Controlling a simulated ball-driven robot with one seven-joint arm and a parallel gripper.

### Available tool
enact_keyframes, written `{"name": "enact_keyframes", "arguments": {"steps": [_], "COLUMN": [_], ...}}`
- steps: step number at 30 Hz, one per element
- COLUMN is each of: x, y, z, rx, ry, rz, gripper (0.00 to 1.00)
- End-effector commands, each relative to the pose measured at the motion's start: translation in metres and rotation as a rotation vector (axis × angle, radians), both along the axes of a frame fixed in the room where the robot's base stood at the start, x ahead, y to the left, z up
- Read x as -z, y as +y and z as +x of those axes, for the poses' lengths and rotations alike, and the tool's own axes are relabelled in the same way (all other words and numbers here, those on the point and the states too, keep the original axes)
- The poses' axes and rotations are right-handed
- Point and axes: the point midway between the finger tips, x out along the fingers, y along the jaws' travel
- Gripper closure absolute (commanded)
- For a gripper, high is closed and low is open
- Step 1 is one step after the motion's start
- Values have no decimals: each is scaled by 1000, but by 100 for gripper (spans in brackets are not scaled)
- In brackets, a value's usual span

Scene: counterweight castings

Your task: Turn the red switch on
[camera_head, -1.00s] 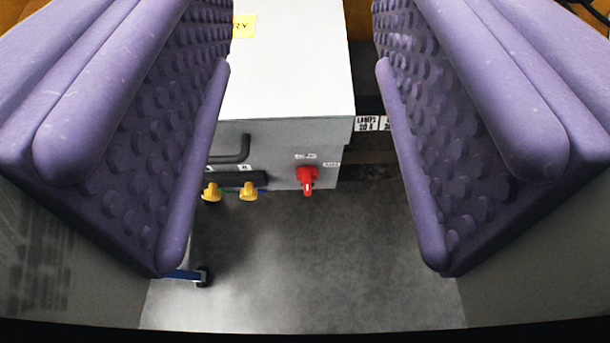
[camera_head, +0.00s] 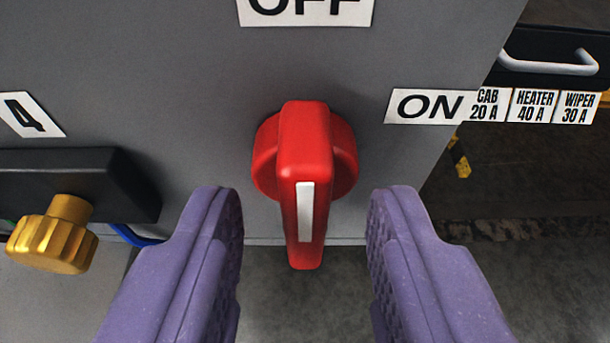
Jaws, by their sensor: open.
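The red switch (camera_head: 305,140) is a rotary knob on a grey panel, with a long bar handle and a white stripe on it. The handle stands upright in the picture, in line with the "OFF" label (camera_head: 305,8) above it. The "ON" label (camera_head: 428,106) is to its right. My gripper (camera_head: 306,208) is open, with one purple finger on each side of the handle's lower part. Clear gaps show between the handle and both fingers, and nothing is held.
A brass knob (camera_head: 52,236) and a black bar (camera_head: 75,185) are at the left, near a "4" label (camera_head: 30,115). The panel's right edge is just past "ON". Beyond it are a pale handle (camera_head: 548,62) and fuse labels (camera_head: 535,105). Grey floor lies below.

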Motion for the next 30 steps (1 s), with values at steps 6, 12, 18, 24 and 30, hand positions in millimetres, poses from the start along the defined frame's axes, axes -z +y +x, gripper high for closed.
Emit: {"name": "enact_keyframes", "arguments": {"steps": [6, 12, 18, 24, 30], "x": [4, 3, 3, 3, 3], "y": [0, 0, 0, 0, -2], "z": [10, 10, 10, 10, 10], "rx": [0, 0, 0, 0, 3], "ry": [0, 0, 0, -1, -2], "rz": [-1, -1, -1, 7, 64], "gripper": [60, 69, 100, 100, 100]}}
